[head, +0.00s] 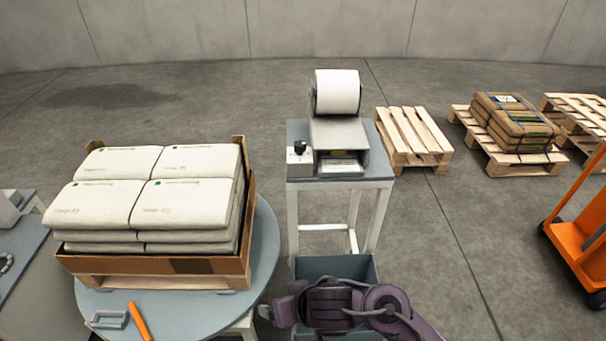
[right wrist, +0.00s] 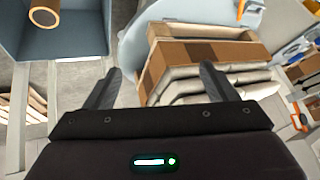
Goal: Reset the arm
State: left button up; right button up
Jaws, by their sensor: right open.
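My right arm comes in from the bottom right of the head view, and its gripper (head: 275,312) is at the bottom centre, to the right of the round table. In the right wrist view the two dark fingers of my right gripper (right wrist: 160,75) stand wide apart with nothing between them. Beyond them shows the cardboard tray of white sacks (right wrist: 205,52), apart from the fingers as far as I can tell. My left gripper is not in view.
The sack-filled tray (head: 170,264) sits on a round table (head: 262,262). A blue-grey bin (head: 305,267) is just behind my right arm, before a stand with a white roll machine (head: 337,93). Pallets (head: 412,137) and an orange truck (head: 580,240) are right. Floor between is clear.

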jog(key=s+d+r+m+g+h, duration=0.15)
jog(key=s+d, duration=0.25)
jog(key=d, duration=0.7)
jog(key=s+d+r+m+h, duration=0.1)
jog(key=s+d+h, duration=0.3)
jog(key=d, duration=0.8)
notch_tip(320, 180, down, 27)
jog(key=s+g, duration=0.1)
jog(key=s, duration=0.1)
jog(key=s+d+f+g+p, duration=0.1)
jog(key=s+d+f, duration=0.2)
jog(key=s+f, duration=1.6)
jog(key=shift+s+f+n, duration=0.15)
jog(key=shift+s+n, duration=0.3)
jog(key=shift+s, duration=0.05)
